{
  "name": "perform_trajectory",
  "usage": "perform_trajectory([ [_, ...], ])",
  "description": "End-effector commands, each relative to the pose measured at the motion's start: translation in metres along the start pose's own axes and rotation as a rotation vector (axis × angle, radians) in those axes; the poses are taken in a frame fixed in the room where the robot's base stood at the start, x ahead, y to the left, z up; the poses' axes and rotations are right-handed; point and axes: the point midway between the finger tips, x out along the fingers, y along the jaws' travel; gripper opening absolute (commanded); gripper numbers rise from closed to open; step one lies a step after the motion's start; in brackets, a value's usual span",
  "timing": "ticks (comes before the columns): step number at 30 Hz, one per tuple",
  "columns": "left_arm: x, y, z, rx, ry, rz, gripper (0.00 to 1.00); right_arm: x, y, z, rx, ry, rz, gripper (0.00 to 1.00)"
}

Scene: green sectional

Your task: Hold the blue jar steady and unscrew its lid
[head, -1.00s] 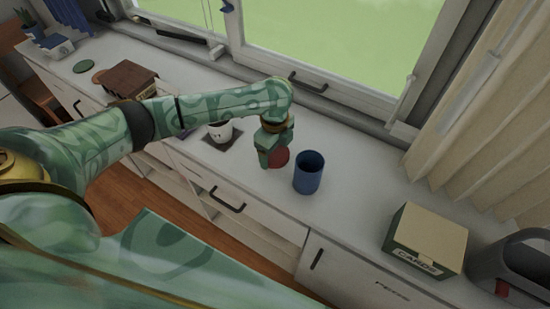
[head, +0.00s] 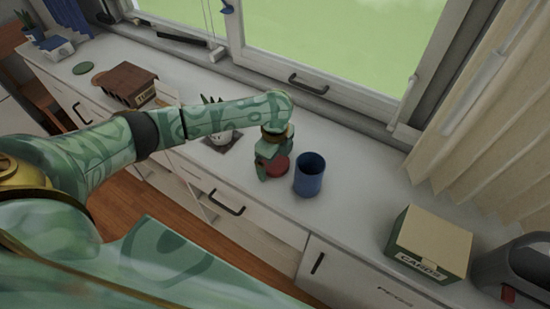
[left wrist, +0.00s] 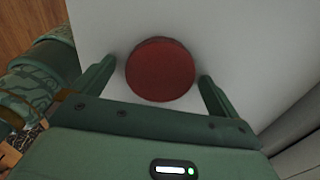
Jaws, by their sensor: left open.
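The blue jar (head: 309,177) stands upright on the white counter with its mouth open and no lid on it. A round red lid (head: 277,165) is just left of the jar and apart from its mouth. My left gripper (head: 270,170) is over the counter at the lid. The left wrist view shows the red lid (left wrist: 160,70) between the two spread fingers of my left gripper (left wrist: 157,80), with a gap on each side. The lid appears to lie flat on the counter. My right gripper is not in view.
A cards box (head: 431,242) stands right of the jar, with a dark grey object (head: 515,265) beyond it. A potted plant (head: 218,130) is behind my left forearm. A brown box (head: 130,83) is farther left. The counter right of the jar is clear up to the cards box.

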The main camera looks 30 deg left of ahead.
Motion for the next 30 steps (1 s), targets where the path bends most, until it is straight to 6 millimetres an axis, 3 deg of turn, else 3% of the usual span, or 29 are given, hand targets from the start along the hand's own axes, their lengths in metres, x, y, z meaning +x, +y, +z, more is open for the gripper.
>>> perform_trajectory([
  [15,-0.106,-0.001,0.000,0.001,0.000,-0.003,0.99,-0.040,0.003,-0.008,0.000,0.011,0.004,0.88],
  [21,-0.120,0.000,0.000,0.000,0.000,-0.001,0.99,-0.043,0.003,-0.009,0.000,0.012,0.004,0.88],
  [30,-0.120,0.000,0.000,0.000,0.000,0.001,0.99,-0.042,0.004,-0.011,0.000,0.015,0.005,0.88],
])
